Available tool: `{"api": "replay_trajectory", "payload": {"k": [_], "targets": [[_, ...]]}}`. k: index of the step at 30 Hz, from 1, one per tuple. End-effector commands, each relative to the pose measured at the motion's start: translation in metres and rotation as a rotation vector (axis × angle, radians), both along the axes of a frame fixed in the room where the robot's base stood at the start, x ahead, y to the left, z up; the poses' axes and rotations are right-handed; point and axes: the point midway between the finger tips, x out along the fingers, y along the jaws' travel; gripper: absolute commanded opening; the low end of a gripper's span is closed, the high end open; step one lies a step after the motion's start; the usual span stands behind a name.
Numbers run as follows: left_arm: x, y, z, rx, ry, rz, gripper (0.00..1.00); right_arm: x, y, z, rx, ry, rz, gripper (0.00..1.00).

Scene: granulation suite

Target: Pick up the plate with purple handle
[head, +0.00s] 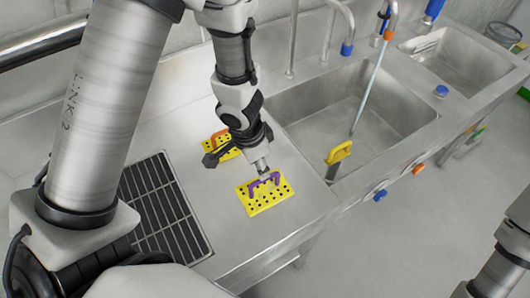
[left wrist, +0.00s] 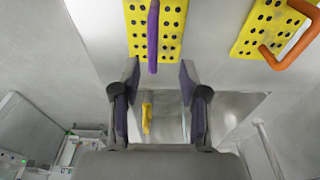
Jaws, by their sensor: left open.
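The yellow plate with black holes and a purple handle (head: 264,195) lies flat on the steel counter beside the sink. My left gripper (head: 262,172) is right above its handle, pointing down. In the left wrist view the perforated plate (left wrist: 170,38) is at the top, with the purple handle (left wrist: 152,40) standing out from it. My right gripper is out of view.
A similar yellow plate with an orange handle (head: 222,148) lies close behind, partly hidden by my arm; it shows in the left wrist view (left wrist: 258,32). A black drain grate (head: 165,210) is to the left. The sink basin (head: 300,110) holds a yellow-handled tool (head: 339,153).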

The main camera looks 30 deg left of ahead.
Motion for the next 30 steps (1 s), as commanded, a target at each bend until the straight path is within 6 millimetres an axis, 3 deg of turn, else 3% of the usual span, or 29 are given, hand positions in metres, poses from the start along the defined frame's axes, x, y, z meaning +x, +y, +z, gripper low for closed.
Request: {"api": "replay_trajectory", "payload": {"k": [11, 17, 24, 26, 28, 30], "targets": [[0.004, -0.005, -0.041, 0.000, 0.000, -0.001, 0.44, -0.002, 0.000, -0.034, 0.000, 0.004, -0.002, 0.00], [0.009, -0.012, -0.078, -0.001, 0.000, -0.001, 0.44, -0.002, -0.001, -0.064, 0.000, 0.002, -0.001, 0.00], [0.010, -0.012, -0.076, -0.001, 0.000, 0.000, 0.44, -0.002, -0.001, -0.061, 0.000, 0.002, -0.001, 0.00], [0.010, -0.012, -0.076, -0.001, 0.000, 0.000, 0.26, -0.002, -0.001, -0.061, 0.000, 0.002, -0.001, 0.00], [0.010, -0.012, -0.076, -0.001, 0.000, 0.000, 0.01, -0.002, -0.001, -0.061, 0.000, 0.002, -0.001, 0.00], [0.010, -0.012, -0.076, -0.001, 0.001, 0.000, 0.00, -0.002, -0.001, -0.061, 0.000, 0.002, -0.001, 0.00]]}}
